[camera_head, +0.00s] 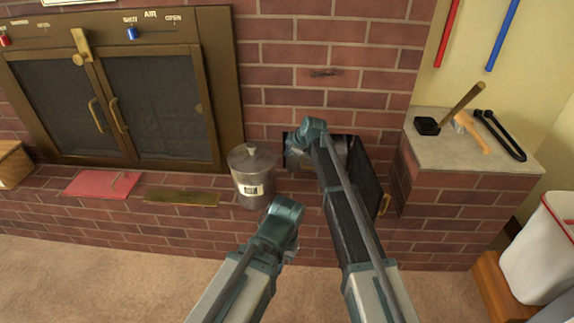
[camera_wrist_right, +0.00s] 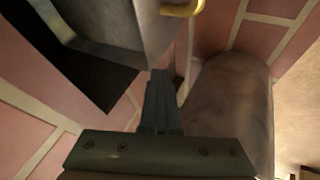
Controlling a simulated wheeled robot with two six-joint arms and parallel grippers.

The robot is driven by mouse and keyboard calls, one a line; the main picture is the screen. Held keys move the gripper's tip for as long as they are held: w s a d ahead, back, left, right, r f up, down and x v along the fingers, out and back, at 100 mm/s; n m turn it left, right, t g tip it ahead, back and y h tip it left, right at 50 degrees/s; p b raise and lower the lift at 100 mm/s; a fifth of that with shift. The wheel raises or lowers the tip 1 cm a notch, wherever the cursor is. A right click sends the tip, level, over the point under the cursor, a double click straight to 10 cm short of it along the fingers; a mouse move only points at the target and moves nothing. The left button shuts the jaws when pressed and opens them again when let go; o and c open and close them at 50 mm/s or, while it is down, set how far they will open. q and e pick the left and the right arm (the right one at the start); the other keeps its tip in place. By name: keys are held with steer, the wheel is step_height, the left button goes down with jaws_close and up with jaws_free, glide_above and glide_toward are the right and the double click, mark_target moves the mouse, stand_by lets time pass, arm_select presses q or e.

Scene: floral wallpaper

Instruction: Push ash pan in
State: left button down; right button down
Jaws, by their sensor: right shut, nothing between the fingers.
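The ash pan (camera_head: 301,157) is a grey metal box at the dark opening low in the brick wall in the head view. Its grey metal also shows at the upper left of the right wrist view (camera_wrist_right: 112,28). A black door (camera_head: 367,180) with a brass handle (camera_head: 385,204) stands open on the right of the opening. My right arm reaches in front of the opening and hides part of the pan. My right gripper (camera_wrist_right: 162,75) is shut and empty, close to the grey metal; contact is unclear. My left gripper (camera_head: 291,250) is low, before the hearth; its fingers are mostly hidden.
A metal bucket (camera_head: 252,177) stands left of the opening. A red mat (camera_head: 102,184) and a brass strip (camera_head: 181,197) lie farther left. A stone-topped brick ledge (camera_head: 460,155) with tools is on the right. A white bin (camera_head: 537,255) stands at lower right.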

steer(key=shift+w, duration=2.15)
steer(key=shift+s, duration=0.15)
